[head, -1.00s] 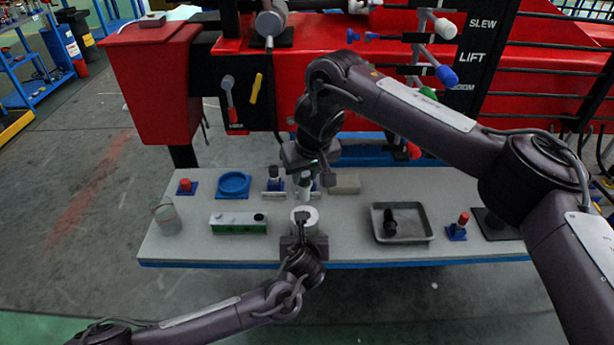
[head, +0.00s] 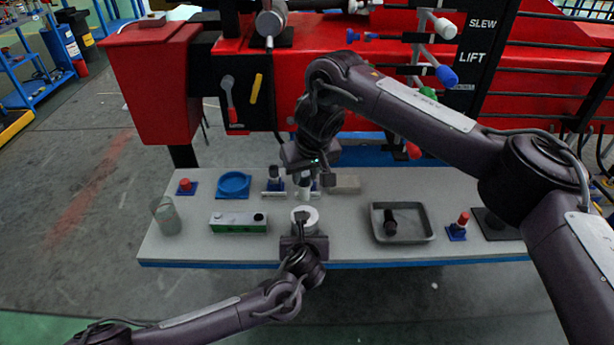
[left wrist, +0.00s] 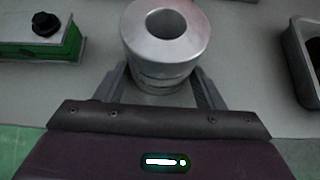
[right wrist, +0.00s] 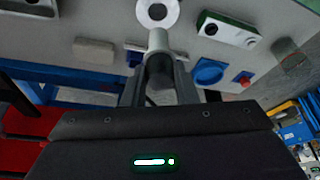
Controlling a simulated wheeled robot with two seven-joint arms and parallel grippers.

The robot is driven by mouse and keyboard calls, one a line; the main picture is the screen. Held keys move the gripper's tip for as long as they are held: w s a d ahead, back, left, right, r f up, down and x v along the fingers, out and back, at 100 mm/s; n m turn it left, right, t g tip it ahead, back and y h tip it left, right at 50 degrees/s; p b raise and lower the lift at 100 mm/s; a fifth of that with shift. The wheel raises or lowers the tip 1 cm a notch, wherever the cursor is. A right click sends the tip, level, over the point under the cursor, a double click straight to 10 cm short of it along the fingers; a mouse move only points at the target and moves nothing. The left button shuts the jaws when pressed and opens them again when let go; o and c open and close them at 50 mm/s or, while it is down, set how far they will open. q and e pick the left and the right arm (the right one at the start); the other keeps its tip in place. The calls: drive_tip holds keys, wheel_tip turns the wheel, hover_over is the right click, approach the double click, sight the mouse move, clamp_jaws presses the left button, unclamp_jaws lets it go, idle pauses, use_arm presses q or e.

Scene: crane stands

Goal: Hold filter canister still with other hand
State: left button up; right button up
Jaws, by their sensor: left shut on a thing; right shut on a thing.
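The filter canister (head: 304,214) is a pale metal cylinder with a round hole in its top, upright near the bench's front edge. It also shows in the left wrist view (left wrist: 165,38). My left gripper (head: 303,236) is shut on its lower body from the front, one finger on each side. My right gripper (head: 308,174) is just behind the canister, pointing down and shut on a slim part with a dark upper end and a pale lower end (right wrist: 158,42). In the head view this part's lower end is close behind the canister; whether they touch is unclear.
A grey tray (head: 402,238) holding a dark part is to the right. The red crane body stands behind.

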sight(308, 197)
idle(0.3)
drive_tip(key=shift+f, duration=2.4)
drive_tip(key=shift+f, duration=2.95)
drive_tip(key=o, duration=1.1)
drive_tip(key=shift+v, duration=2.5)
drive_tip(key=shift+r, duration=0.1)
drive_tip(key=v, duration=1.1)
drive_tip(key=shift+r, duration=0.4)
